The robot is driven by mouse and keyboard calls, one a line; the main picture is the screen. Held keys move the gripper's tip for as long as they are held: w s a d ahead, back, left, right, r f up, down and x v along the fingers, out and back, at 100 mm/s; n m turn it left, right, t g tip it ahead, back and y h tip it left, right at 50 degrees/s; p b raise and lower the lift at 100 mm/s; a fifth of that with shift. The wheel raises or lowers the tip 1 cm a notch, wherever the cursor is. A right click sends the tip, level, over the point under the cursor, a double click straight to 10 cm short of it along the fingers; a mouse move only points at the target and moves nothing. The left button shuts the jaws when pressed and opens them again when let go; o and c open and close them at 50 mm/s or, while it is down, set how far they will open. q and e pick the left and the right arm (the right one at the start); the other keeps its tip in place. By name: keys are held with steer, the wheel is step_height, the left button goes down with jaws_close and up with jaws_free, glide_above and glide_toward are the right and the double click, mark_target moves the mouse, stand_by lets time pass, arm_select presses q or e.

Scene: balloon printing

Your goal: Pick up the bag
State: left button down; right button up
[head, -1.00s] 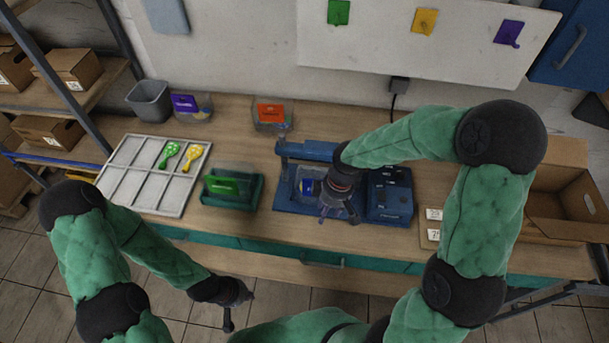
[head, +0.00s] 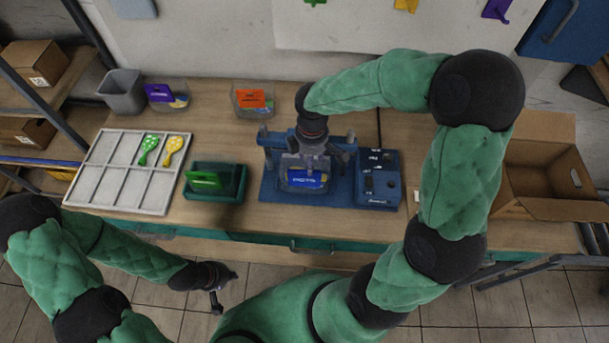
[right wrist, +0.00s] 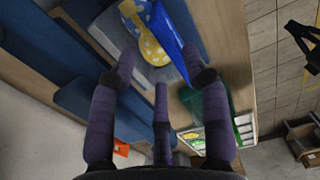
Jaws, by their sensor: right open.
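A clear bag with a blue header card (head: 305,179) lies in the blue sealing machine (head: 270,189) in the head view. In the right wrist view the bag's blue card (right wrist: 175,38) stands beside a yellow balloon with white dots (right wrist: 150,45). My right gripper (head: 314,162) is over the bag, just behind the card. In the right wrist view its fingers (right wrist: 163,75) are spread and empty, with the card and balloon beyond the tips. My left gripper (head: 221,290) hangs in front of the table edge, away from the bag; its jaws are too small to judge.
A green tray with a green card (head: 232,193) stands left of the machine. A grey divided tray (head: 92,188) holds a green and a yellow balloon. Two clear bins (head: 255,108) and a grey bin (head: 123,96) stand behind. An open cardboard box (head: 545,208) is right.

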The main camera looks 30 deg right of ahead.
steer(key=f, duration=0.2)
steer(key=s+f+b, duration=0.1)
steer(key=f, duration=0.1)
steer(key=shift+d+f, duration=0.15)
steer(key=shift+f, duration=0.4)
jaws_close()
